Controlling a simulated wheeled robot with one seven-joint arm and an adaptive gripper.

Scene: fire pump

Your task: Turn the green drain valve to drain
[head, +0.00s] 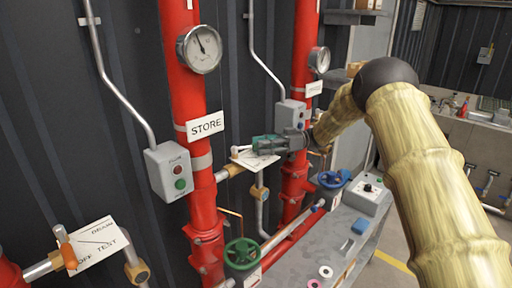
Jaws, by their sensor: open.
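My gripper (268,144) reaches in from the right, pointing left, and is open. It is over a white placard (254,161) on a side pipe between the two red risers, just right of the STORE sign. Dark green shows at the gripper's tip; I cannot tell where the fingers end and where a green valve handle might begin. Any contact is hidden. A green handwheel (241,253) sits low in front, well below the gripper. At lower left, a valve with an orange lever (66,246) has a placard (96,243) reading DRAIN, OFF and TEST.
Red risers (187,95) carry gauges (199,49). A grey button box (168,170) hangs left. A blue handwheel (334,179) and a grey control box (366,193) are right of the gripper. A grey bench (318,250) holds small parts. My arm crosses the right side.

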